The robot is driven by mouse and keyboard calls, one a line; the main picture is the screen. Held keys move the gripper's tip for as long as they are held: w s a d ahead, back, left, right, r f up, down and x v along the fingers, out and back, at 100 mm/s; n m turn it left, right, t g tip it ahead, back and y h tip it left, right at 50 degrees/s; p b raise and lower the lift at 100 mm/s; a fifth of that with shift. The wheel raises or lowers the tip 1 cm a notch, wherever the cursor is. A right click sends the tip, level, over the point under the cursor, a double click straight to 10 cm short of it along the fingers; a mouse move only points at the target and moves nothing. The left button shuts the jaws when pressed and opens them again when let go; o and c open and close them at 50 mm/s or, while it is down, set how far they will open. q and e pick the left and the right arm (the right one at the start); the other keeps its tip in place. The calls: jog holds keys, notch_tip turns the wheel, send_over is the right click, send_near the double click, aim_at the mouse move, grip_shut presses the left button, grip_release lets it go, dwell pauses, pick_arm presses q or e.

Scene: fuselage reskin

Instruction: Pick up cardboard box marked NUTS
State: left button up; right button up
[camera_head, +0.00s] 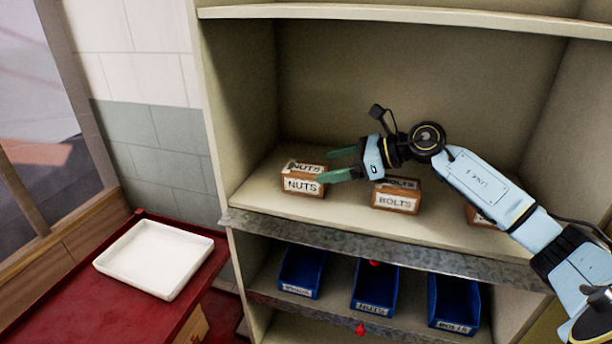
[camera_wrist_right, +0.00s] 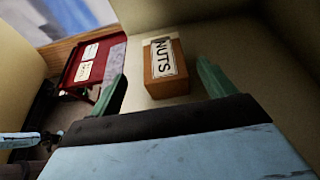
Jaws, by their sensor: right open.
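The cardboard box marked NUTS (camera_head: 303,182) stands on the upper shelf at its left part. In the right wrist view the box (camera_wrist_right: 165,68) shows its NUTS label and lies ahead of my fingers, roughly between them. My right gripper (camera_head: 338,164) is open, with green fingers, just right of the box in the head view. In the right wrist view the open gripper (camera_wrist_right: 160,88) shows nothing held. Whether a finger touches the box, I cannot tell.
A box marked BOLTS (camera_head: 395,201) stands right of NUTS, below my right wrist. Another box (camera_head: 478,216) is partly hidden by my arm. Blue bins (camera_head: 374,290) sit on the lower shelf. A white tray (camera_head: 153,260) lies on a red bench (camera_head: 60,310) at left.

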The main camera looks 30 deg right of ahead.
aim_at(312, 169)
jog(key=p+x, duration=0.1)
jog(key=x, duration=0.2)
jog(key=shift+w+p, duration=0.3)
jog(key=shift+w, duration=0.1)
jog(key=shift+w+a+f, duration=0.35)
jog(key=c, duration=1.4)
